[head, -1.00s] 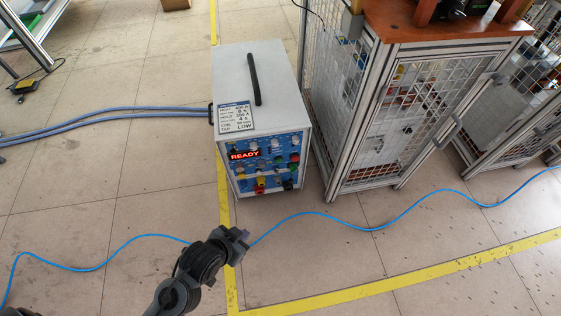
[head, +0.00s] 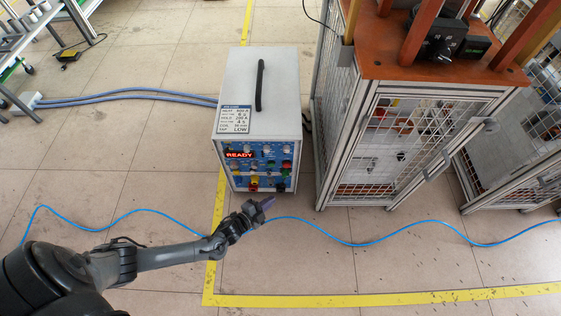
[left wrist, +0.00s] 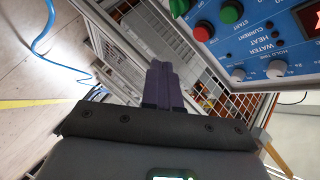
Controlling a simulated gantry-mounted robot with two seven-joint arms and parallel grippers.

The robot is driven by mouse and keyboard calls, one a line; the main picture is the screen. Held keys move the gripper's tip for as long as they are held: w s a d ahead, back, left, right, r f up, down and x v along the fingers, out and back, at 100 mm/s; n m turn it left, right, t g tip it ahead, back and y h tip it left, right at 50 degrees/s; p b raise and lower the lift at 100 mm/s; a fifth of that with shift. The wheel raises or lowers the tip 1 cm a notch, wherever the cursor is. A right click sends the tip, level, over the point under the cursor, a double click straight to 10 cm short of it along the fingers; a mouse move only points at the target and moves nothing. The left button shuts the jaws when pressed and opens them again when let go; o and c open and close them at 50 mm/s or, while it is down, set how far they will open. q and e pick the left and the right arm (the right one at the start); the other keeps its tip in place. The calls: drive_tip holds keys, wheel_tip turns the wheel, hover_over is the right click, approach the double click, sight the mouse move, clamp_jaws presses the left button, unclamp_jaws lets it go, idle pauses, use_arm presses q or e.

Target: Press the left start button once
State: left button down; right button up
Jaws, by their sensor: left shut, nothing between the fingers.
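The induction heater (head: 262,90) is a grey box with a black top handle and a blue front panel (head: 246,164). Its red display reads READY. In the left wrist view the tilted panel (left wrist: 262,58) fills the upper right, with a green button (left wrist: 231,11) and a red button (left wrist: 203,31) near its edge. A START label is beside the green button. Another green button (left wrist: 179,6) shows further left, partly cut off. I cannot tell which is the left start button. My left gripper (head: 270,200) is shut and empty, in front of the panel and apart from it. Its purple fingers also show in the left wrist view (left wrist: 159,70).
A mesh-sided cabinet (head: 385,165) with a reddish-brown top stands close to the heater's right. A blue cable (head: 135,212) crosses the floor near my left arm. Yellow tape (head: 330,300) marks the floor. Open floor lies in front of the heater.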

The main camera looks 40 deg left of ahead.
sight(271, 164)
use_arm(q)
drive_tip(key=shift+t, duration=0.3)
drive_tip(key=shift+w+a+r+b, duration=0.3)
drive_tip(key=shift+w+a+b, duration=0.3)
drive_tip(key=shift+w+a, duration=0.65)
drive_tip(key=shift+w+a+r+b, duration=0.35)
drive_tip(key=shift+w+a+b, duration=0.25)
drive_tip(key=shift+w+a, duration=0.65)
drive_tip(key=shift+w+a+r+b, duration=0.3)
drive_tip(key=shift+w+a+b, duration=0.4)
drive_tip(key=shift+w, duration=0.9)
use_arm(e)
drive_tip(key=shift+s+a+f, duration=0.15)
drive_tip(key=shift+f, duration=0.45)
drive_tip(key=shift+s+a+f, duration=0.1)
drive_tip(key=shift+f, duration=0.55)
drive_tip(key=shift+s+a+f, duration=0.15)
drive_tip(key=shift+f, duration=0.45)
use_arm(q)
drive_tip(key=shift+a, duration=0.1)
use_arm(e)
drive_tip(key=shift+d, duration=0.1)
